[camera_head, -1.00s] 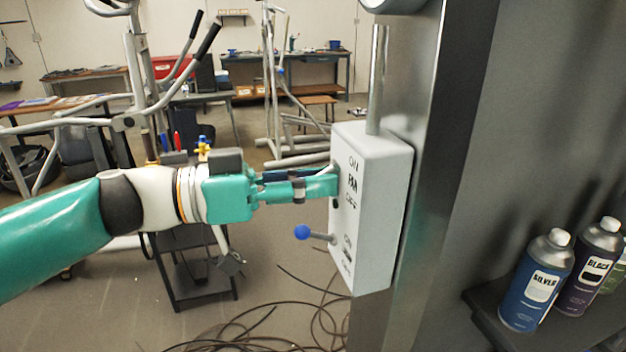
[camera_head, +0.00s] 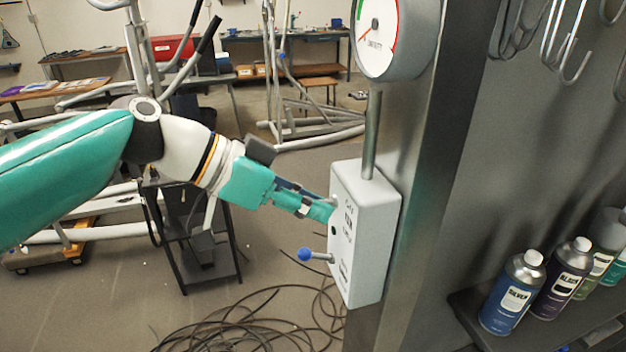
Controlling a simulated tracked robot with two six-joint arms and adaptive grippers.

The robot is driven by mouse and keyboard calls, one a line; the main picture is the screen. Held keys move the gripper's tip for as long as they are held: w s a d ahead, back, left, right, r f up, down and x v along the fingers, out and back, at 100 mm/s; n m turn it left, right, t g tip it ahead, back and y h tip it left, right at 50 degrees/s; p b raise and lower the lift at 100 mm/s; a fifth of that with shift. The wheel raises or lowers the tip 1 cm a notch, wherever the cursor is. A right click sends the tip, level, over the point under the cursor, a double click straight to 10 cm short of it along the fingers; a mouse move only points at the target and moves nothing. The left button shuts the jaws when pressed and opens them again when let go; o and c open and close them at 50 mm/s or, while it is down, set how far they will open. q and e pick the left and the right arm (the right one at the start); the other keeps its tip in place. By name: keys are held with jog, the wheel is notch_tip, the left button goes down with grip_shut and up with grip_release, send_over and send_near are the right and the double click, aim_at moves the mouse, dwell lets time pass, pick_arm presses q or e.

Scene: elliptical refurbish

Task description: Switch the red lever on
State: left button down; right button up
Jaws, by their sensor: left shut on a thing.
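A light grey switch box (camera_head: 372,245) is mounted on the metal post, with ON and OFF lettering on its face. My left gripper (camera_head: 325,210) reaches it from the left, tilted down to the right, at the upper switch. Its fingers are shut on the red lever there, and they hide the lever's knob. A dark slot shows on the face just below the fingertips. A second lever with a blue knob (camera_head: 305,254) sticks out to the left lower on the box, apart from the gripper. My right gripper is not in view.
A round gauge (camera_head: 392,38) sits above the box on a pipe (camera_head: 373,135). The metal post (camera_head: 425,180) stands just right. Spray cans (camera_head: 512,293) stand on a shelf at right. Cables (camera_head: 250,320) lie on the floor below, and a dark stand (camera_head: 205,240) is under my arm.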

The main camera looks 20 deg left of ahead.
pick_arm(q)
jog(key=shift+w+r+g+y+p, duration=0.1)
jog(key=shift+r+g+y+p, duration=0.3)
jog(key=shift+r+y+p, duration=0.2)
jog(key=shift+d+r+g+y, duration=0.1)
jog(key=shift+r+g+y, duration=0.1)
jog(key=shift+g+y, duration=0.7)
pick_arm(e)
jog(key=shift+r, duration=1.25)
pick_arm(q)
jog(key=shift+y, duration=0.3)
jog(key=c, duration=1.2)
grip_release()
jog(key=shift+w+f, duration=0.1)
jog(key=shift+o, duration=0.2)
jog(key=v, duration=1.2)
jog(key=shift+f, duration=0.1)
